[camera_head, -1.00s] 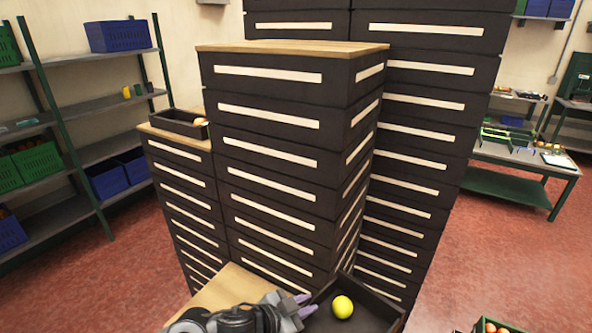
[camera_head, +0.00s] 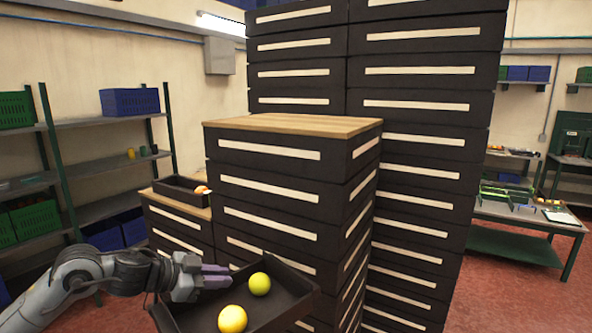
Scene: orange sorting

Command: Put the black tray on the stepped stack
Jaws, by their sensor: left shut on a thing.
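The black tray (camera_head: 290,297) is in the lower middle, in front of the stepped stack, and is tilted in the picture. A yellow-green fruit (camera_head: 259,284) and a yellow fruit (camera_head: 232,319) lie in it. My left gripper (camera_head: 218,276) is shut on the tray at its far left side; the fingertips partly hide the grip. The stepped stack (camera_head: 280,185) is made of black drawer-like trays with pale strips. Its middle step has a bare wooden top (camera_head: 290,124). The lower left step (camera_head: 198,208) carries another black tray (camera_head: 177,190) with orange fruit. My right gripper is out of view.
Taller dark columns (camera_head: 425,130) rise behind and right of the middle step. Shelves with blue and green crates (camera_head: 130,102) stand at the left. A green-framed table (camera_head: 515,245) stands at the right, with open red floor near it.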

